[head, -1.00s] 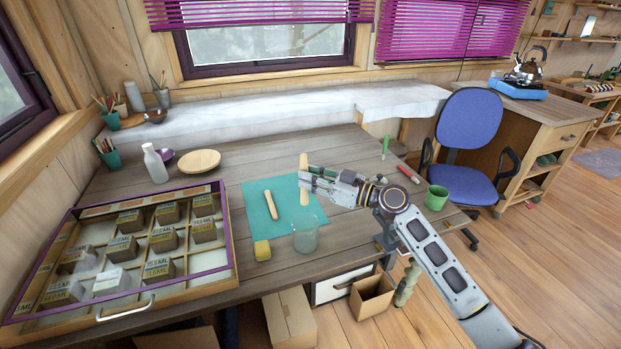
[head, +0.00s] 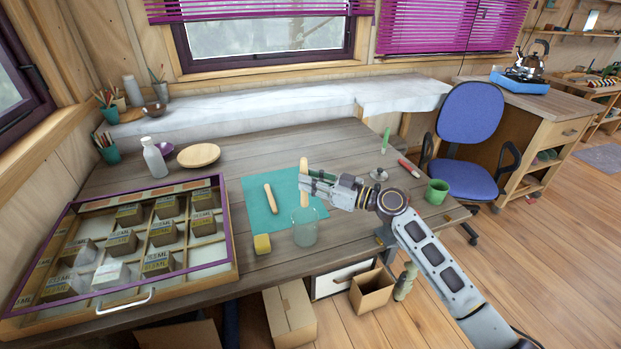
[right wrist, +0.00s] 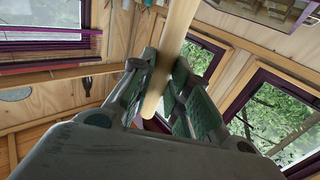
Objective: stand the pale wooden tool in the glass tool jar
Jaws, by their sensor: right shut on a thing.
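The pale wooden tool (head: 303,168) stands roughly upright in my right gripper (head: 305,182), which is shut on it. In the right wrist view the tool (right wrist: 168,50) passes between the two green-padded fingers (right wrist: 168,95). The glass tool jar (head: 305,230) is clear and stands upright near the table's front edge. The tool's lower end is at the jar's rim in the head view; I cannot tell whether it is above, behind or just inside the mouth. My left gripper is not in view.
A second wooden tool (head: 270,198) lies on the teal mat (head: 256,216). A divided case (head: 232,232) fills the table's left. A green mug (head: 436,192), a red-handled tool (head: 409,168) and a small metal item (head: 379,174) are right.

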